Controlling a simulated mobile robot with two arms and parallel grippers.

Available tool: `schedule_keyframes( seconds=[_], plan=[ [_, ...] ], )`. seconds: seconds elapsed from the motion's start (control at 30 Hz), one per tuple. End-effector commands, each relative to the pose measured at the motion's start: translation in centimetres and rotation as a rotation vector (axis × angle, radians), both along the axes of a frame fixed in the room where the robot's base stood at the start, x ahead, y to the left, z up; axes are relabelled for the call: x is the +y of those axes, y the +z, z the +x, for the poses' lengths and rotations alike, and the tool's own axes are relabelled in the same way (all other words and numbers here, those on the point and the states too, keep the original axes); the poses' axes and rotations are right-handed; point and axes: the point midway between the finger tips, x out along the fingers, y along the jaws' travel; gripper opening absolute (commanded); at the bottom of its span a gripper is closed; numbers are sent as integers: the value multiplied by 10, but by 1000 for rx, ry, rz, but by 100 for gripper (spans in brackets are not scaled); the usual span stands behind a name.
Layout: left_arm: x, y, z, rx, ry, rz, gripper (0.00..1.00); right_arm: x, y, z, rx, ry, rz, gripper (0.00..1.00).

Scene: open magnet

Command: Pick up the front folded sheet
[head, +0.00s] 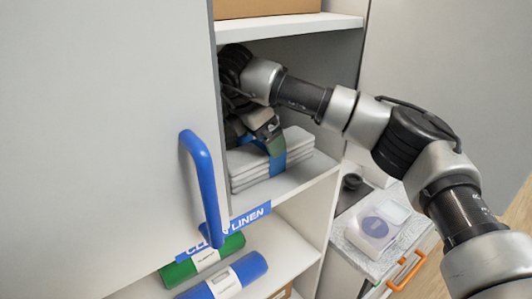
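A stack of white folded sheets (301,146) lies on the middle shelf of the cabinet, with a blue band around it. My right arm comes in from the right, and my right gripper (262,137) is inside the compartment, at the top of the stack near the band. The gripper's dark body and the cabinet door cover the left and back of the stack. I cannot tell whether the fingers touch a sheet or how far apart they are. My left gripper is not in view.
The white cabinet door (105,130) with a blue handle (201,185) covers the left. Green (180,271) and blue (245,270) rolls lie on the lower shelf. A cardboard box (265,8) sits above. A side cabinet holding a white device (377,228) stands at the right.

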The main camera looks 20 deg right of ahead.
Motion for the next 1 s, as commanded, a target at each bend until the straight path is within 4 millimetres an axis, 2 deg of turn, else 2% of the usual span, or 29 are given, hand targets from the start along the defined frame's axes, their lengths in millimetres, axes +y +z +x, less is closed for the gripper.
schedule_keyframes(
  seconds=[0.13,0.43,0.7,0.77,1.0],
  plan=[
    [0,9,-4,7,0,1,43,-7,-11,0,3,0,0,100],
    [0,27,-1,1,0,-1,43,-22,-42,3,1,0,0,100],
    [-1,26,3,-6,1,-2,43,-23,-48,4,-1,1,-1,100],
    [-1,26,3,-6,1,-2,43,-23,-48,4,-1,1,-1,94],
    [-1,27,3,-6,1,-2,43,-23,-48,4,-1,1,-1,57]
  ],
)
